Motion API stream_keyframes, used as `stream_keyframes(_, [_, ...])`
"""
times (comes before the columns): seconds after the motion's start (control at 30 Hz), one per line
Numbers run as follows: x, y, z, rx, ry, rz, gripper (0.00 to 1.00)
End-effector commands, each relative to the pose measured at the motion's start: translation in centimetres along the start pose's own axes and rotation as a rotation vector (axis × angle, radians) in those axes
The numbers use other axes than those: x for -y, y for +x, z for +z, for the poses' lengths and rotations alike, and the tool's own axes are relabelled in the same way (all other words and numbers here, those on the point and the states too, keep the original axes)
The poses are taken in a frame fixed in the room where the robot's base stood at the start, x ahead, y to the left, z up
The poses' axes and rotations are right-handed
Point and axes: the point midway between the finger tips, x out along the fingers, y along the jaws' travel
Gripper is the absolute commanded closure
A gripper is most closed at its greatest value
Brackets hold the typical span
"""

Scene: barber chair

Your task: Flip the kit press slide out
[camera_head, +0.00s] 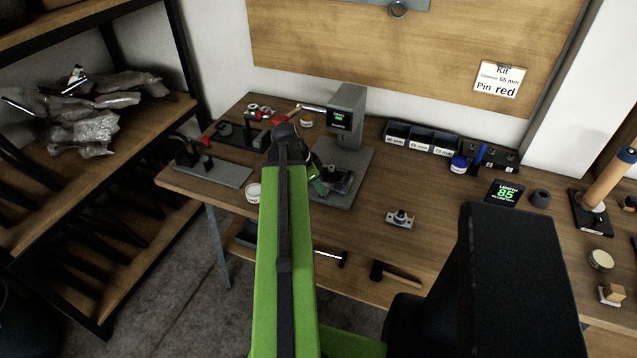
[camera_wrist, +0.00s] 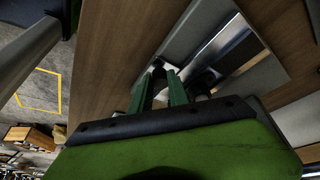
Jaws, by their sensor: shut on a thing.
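The kit press (camera_head: 347,117) is a grey upright column on a flat grey base, with a small screen glowing green. Its slide (camera_head: 338,180) is a dark, low block on the base in front of the column; in the wrist view a shiny metal strip (camera_wrist: 228,50) and dark parts lie beside my fingers. My gripper (camera_head: 318,186) is at the slide's left front side, partly hidden behind my green arm. In the wrist view my gripper (camera_wrist: 165,76) has its green fingers around a small dark knob (camera_wrist: 158,65), which seems to belong to the slide.
Small bins (camera_head: 422,138) stand behind, right of the press. A small metal fixture (camera_head: 400,218), a mallet (camera_head: 397,276) and a length display (camera_head: 505,194) are on the bench (camera_head: 375,240). A grey plate with dark stands (camera_head: 212,170) lies left. A shelf stands farther left.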

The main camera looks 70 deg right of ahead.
Motion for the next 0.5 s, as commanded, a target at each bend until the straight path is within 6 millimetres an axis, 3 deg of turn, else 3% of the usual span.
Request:
stream_keyframes(0.13, [-0.3, 0.1, 0.0, 0.014, 0.007, 0.009, 1.0])
stream_keyframes(0.17, [-0.3, 0.2, -0.1, 0.014, 0.008, 0.009, 0.75])
stream_keyframes(0.3, [-0.4, 0.3, -0.5, 0.012, 0.013, 0.01, 0.57])
stream_keyframes(0.5, [-0.4, 0.4, -0.8, 0.01, 0.018, 0.01, 0.57])
